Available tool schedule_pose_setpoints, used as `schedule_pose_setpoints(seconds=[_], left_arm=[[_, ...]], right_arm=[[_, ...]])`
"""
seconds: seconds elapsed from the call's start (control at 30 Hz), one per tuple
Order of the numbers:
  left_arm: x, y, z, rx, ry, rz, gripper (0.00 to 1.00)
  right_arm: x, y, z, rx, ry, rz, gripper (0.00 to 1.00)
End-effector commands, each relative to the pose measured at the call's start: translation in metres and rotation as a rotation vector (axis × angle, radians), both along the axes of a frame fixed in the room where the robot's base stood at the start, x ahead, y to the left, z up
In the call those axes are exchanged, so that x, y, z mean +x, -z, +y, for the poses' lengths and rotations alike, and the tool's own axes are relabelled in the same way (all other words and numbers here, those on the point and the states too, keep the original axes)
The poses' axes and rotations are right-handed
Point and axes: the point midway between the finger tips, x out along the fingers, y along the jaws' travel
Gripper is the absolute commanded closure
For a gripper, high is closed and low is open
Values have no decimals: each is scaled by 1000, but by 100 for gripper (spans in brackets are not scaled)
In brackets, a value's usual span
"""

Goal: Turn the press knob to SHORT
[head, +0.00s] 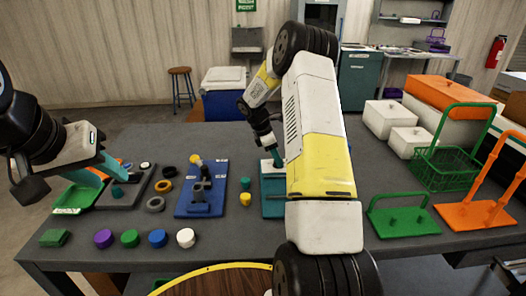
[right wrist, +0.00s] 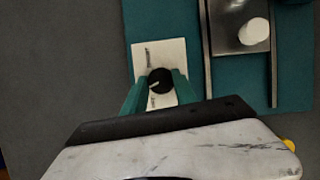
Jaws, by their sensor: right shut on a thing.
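The press is a teal base (right wrist: 190,25) with a white plate (right wrist: 147,62) bearing a round black knob (right wrist: 160,78) in the right wrist view. The knob's pale pointer mark faces left and slightly down, between two small labels too blurred to read surely. My right gripper (right wrist: 158,92) is shut on the knob, one teal finger on each side. In the head view, the right gripper (head: 277,160) reaches down at the teal press base (head: 272,205), and my arm hides much of it. My left gripper (head: 92,176) hangs at the left, above the green tray; its opening is unclear.
Beside the knob plate are metal rails (right wrist: 207,60) and a white cylinder (right wrist: 254,32). A blue fixture board (head: 188,207) stands left of the press. Several coloured round pieces line the front left. A green rack (head: 405,222) and a green basket (head: 450,165) stand right.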

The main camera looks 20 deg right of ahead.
Motion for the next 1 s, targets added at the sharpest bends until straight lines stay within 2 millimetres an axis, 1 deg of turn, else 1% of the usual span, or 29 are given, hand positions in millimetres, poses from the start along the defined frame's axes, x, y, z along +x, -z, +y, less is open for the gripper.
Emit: schedule_pose_setpoints(seconds=[0.27,1.0], left_arm=[[0,0,0,0,0,0,64],[0,0,0,0,0,0,64]], right_arm=[[3,1,1,2,261,-1,100],[6,1,-3,3,964,-2,100]])
